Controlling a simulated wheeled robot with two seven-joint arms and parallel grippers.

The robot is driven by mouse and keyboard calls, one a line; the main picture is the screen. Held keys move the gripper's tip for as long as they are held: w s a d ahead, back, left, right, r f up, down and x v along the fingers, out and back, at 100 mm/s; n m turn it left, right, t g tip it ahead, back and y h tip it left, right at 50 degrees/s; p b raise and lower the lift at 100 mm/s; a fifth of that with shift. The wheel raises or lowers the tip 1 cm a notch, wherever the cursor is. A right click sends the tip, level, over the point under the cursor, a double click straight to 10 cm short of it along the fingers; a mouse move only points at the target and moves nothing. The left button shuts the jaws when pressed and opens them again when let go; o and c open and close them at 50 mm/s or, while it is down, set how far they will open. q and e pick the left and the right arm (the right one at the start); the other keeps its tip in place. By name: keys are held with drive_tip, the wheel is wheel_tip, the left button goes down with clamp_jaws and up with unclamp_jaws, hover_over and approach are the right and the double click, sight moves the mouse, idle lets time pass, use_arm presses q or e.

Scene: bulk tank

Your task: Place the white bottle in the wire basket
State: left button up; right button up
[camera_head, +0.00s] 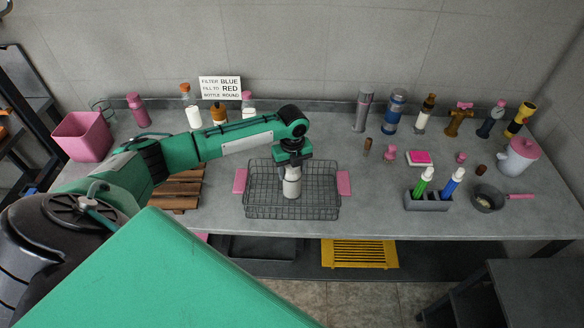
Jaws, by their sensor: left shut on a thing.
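The wire basket (262,205) is a dark wire basket with pink handles at its two sides, on the grey counter in the middle of the head view. My left gripper (291,168) points down over it, shut on a white bottle (291,187). The bottle is upright, inside the basket's outline near its middle. The gripper hides its top. I cannot tell whether its base touches the basket floor. My right gripper is not in view.
A pink bin (81,137), several bottles and a sign (220,88) stand at the back left. A wooden rack (178,190) lies left of the basket.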

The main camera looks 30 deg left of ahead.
use_arm(q)
drive_tip(key=shift+f, duration=0.25)
drive_tip(key=o, duration=1.5)
wheel_tip(320, 180, up, 12)
drive_tip(key=b, duration=0.3)
drive_tip(key=shift+f, duration=0.25)
drive_tip(key=shift+r, duration=0.4)
